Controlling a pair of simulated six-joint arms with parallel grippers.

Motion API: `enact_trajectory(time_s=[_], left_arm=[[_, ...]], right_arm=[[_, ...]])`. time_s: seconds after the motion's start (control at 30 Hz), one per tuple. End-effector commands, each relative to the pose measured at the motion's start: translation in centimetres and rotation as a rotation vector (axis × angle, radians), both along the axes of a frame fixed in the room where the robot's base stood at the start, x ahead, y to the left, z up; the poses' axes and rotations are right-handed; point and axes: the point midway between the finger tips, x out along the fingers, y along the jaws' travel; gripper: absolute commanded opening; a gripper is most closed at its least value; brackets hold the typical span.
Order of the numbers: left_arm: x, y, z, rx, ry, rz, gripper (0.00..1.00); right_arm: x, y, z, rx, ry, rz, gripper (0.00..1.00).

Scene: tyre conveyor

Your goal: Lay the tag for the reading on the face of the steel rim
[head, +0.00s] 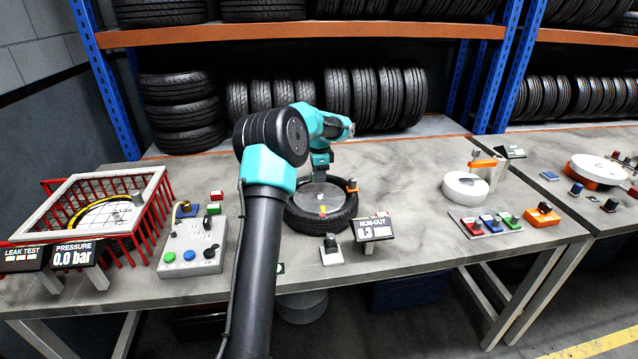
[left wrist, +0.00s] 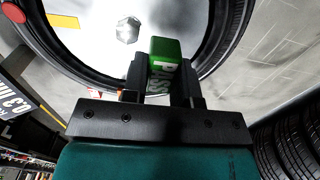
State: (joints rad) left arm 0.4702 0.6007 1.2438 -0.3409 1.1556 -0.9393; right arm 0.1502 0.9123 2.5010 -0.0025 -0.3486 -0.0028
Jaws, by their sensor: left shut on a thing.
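My left gripper (head: 320,172) is over the back part of the tyre (head: 322,222) lying flat on the bench. It is shut on a green tag marked PASS (left wrist: 165,62), which in the left wrist view stands between the two fingers, over the grey steel rim face (left wrist: 95,45). The rim (head: 318,197) also shows in the head view, inside the tyre. Whether the tag touches the rim I cannot tell. The run-out display (head: 374,228) in front of the tyre reads 0.3 mm. My right gripper is not in view.
A tray of coloured tags (head: 487,222) lies to the right, with a white round device (head: 465,187) behind it. A control box (head: 193,247) and a red cage (head: 107,212) are on the left. The bench between tyre and tray is mostly clear.

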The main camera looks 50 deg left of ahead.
Motion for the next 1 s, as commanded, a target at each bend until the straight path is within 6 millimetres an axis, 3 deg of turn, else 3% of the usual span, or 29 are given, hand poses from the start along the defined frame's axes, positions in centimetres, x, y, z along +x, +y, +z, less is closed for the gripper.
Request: enact_trajectory(time_s=[0.3, 0.73, 0.77, 1.0], left_arm=[[0.1, 0.2, -3.5, 0.001, 0.001, 0.001, 0.04], [0.1, 0.2, -3.9, 0.001, 0.001, 0.001, 0.04], [0.1, 0.2, -3.8, 0.001, 0.001, 0.001, 0.30], [0.1, 0.2, -3.8, 0.001, 0.001, 0.001, 0.52]], right_arm=[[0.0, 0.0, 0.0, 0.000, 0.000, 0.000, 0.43], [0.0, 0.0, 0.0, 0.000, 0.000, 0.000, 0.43], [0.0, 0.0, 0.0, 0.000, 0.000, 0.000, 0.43], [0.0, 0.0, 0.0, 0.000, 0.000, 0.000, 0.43]])
